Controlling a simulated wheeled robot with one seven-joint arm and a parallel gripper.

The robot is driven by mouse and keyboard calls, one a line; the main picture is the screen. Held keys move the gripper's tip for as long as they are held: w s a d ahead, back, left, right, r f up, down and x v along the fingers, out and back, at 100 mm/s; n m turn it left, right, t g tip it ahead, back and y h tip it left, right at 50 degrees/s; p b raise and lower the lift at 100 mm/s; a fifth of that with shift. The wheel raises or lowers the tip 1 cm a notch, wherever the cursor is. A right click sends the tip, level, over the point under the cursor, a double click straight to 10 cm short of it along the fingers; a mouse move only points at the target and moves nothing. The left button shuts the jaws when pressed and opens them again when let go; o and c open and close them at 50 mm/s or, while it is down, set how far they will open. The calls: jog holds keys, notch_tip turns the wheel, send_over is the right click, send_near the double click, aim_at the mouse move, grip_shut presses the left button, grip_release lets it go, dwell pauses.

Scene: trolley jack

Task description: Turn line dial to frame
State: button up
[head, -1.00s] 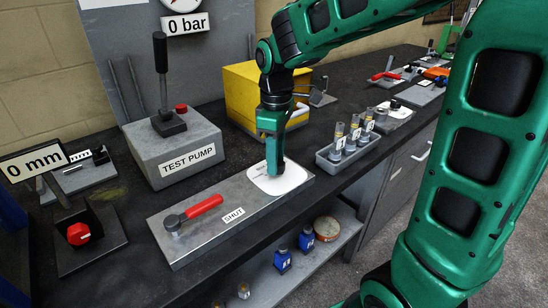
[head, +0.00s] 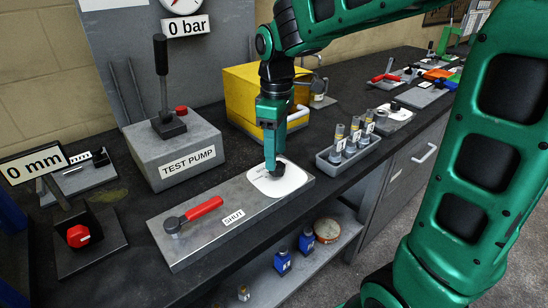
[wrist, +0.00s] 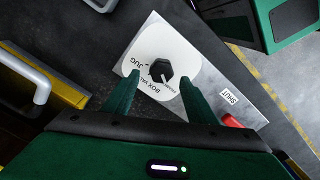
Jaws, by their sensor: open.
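The line dial is a black knob (wrist: 160,70) on a white rounded label plate (wrist: 183,52), fixed to the right part of a grey metal panel (head: 225,213). In the wrist view the plate's printing includes "JUG" and "BOX VAL"; a third label is partly hidden by a finger. A pale pointer mark on the knob faces the lower side of the picture. My gripper (head: 270,163) is open above the knob, its fingertips (wrist: 158,80) on either side of the knob in the wrist view. The knob also shows in the head view (head: 279,170). Contact cannot be told.
A red-handled lever (head: 200,211) marked "SHUT" sits left on the same panel. The test pump (head: 177,155), a yellow box (head: 245,90) and a grey rack of vials (head: 345,150) stand around it. A display (head: 34,163) reads 0 mm; a gauge sign reads 0 bar.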

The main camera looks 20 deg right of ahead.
notch_tip(320, 180, up, 8)
dwell(0.4)
